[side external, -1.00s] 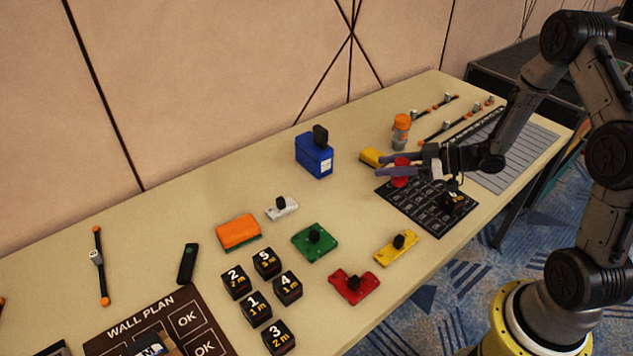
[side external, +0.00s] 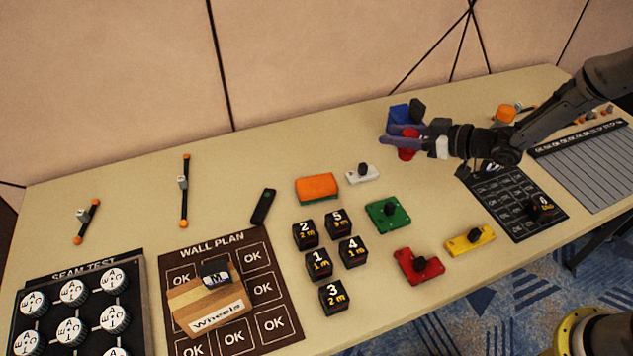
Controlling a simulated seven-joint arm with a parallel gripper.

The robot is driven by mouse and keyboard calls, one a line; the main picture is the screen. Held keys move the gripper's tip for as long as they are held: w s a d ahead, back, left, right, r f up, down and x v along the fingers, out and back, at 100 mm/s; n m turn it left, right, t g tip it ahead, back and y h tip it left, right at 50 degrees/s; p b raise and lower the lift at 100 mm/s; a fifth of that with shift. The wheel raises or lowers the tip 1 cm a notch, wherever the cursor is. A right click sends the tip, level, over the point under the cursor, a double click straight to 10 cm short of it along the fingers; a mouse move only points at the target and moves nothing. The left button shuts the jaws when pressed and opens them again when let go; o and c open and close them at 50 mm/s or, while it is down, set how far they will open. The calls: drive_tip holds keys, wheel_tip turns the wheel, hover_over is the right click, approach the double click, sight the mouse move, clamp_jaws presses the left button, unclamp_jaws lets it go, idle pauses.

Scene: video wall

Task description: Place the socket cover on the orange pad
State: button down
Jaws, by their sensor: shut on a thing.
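My gripper (side external: 400,137), with bluish-purple fingers, is shut on a small red rounded thing (side external: 407,153). This may be the socket cover, but its shape is partly hidden by the fingers. It is held in front of a blue box (side external: 398,116), and I cannot tell its height above the table. The orange pad (side external: 317,187), a flat block with a green lower edge, lies on the table to the left of my gripper. Nothing lies on its top.
A white plate (side external: 369,176) with a black knob lies just right of the pad. Green (side external: 376,217), red (side external: 428,270) and yellow (side external: 457,247) knobbed plates lie nearer the front. Several numbered black cubes (side external: 319,264) stand below the pad. Table behind the pad is clear.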

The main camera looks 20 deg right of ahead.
drive_tip(key=s+a+r+n+g+y, duration=0.2)
drive_tip(key=s+a, duration=0.1)
drive_tip(key=a, duration=0.8)
hover_over(306, 179)
drive_tip(key=f, duration=1)
drive_tip(key=shift+s, duration=0.2)
drive_tip(key=shift+w+f, duration=0.1)
drive_tip(key=shift+f, duration=0.1)
drive_tip(key=shift+w+f, duration=0.1)
drive_tip(key=shift+f, duration=1.45)
drive_tip(key=shift+f, duration=0.1)
drive_tip(key=shift+c, duration=2)
unclamp_jaws()
